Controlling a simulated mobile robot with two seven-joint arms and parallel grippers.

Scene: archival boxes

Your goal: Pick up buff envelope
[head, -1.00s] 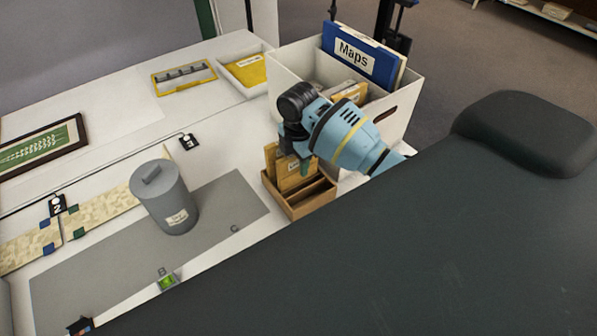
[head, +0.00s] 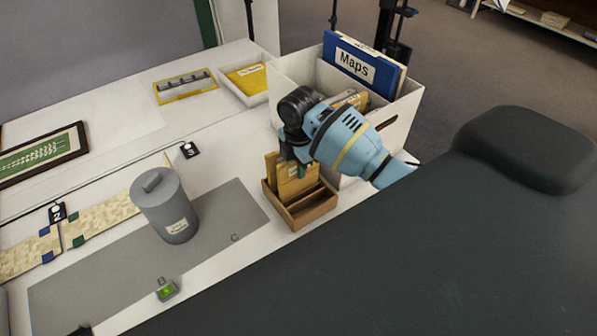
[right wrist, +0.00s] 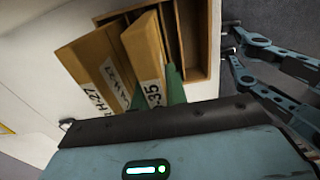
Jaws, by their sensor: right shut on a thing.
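My right gripper (head: 291,152) reaches down over a small wooden box (head: 312,211) near the table's front edge. Buff envelopes (head: 296,184) stand in that box. In the right wrist view, one buff envelope (right wrist: 145,48) has a label ending in 35, and another (right wrist: 86,60) beside it has a label reading H-27. The green fingers of my right gripper (right wrist: 157,92) are shut on the envelope ending in 35. It still stands among the box's slots (right wrist: 197,40); whether its bottom touches the box is hidden.
A white bin (head: 397,118) with a blue Maps folder (head: 350,62) stands close behind my right gripper. A grey lidded canister (head: 166,207) stands left on the grey mat (head: 100,275). A white tray (head: 262,94) with a yellow envelope is farther back. Bare mat lies between canister and box.

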